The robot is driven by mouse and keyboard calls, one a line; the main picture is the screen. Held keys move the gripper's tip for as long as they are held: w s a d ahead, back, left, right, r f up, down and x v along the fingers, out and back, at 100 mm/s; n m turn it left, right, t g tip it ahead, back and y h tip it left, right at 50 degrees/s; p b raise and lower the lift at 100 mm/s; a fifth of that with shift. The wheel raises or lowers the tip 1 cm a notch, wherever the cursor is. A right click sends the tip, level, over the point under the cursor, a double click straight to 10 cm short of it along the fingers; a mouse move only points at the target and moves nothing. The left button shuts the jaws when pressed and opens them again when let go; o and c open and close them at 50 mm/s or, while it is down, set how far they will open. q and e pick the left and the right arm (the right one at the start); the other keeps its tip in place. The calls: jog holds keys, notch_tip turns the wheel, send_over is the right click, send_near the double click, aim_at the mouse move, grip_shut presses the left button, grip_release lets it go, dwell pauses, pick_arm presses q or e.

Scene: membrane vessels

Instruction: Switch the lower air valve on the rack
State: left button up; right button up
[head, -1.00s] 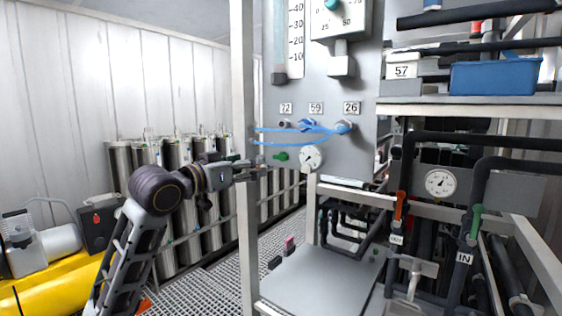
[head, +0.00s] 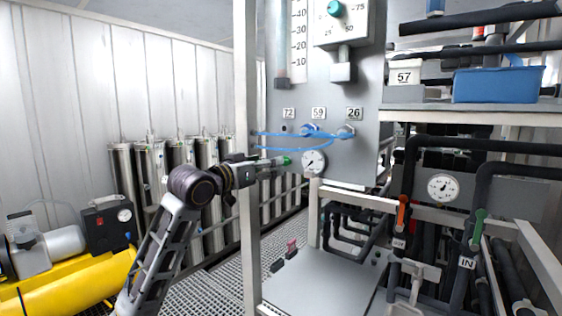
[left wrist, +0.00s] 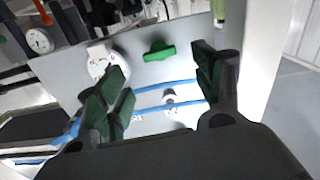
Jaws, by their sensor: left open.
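The lower air valve is a small green handle (head: 287,160) low on the grey rack panel (head: 345,95), left of a round white gauge (head: 313,161). In the left wrist view the green handle (left wrist: 160,51) lies roughly level across the panel. My left gripper (head: 266,163) is just left of the valve in the head view. In the left wrist view its two green-padded fingers (left wrist: 158,84) are open and empty, with the handle seen between and beyond them. Whether a finger touches it cannot be told. My right gripper is not in view.
Blue air hoses (head: 290,147) run across the panel above the valve. A white rack post (head: 248,200) stands beside my left forearm. Steel cylinders (head: 180,160) stand behind, and a yellow machine (head: 70,285) sits at lower left.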

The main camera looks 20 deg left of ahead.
pick_arm(q)
jog(key=x, duration=0.7)
jog(key=shift+w+p, duration=0.15)
jog(key=shift+p, duration=0.3)
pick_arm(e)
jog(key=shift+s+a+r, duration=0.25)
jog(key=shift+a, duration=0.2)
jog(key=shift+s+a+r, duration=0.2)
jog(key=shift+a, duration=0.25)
pick_arm(q)
jog(key=shift+c, duration=0.3)
jog(key=shift+d, duration=0.1)
jog(key=c, duration=1)
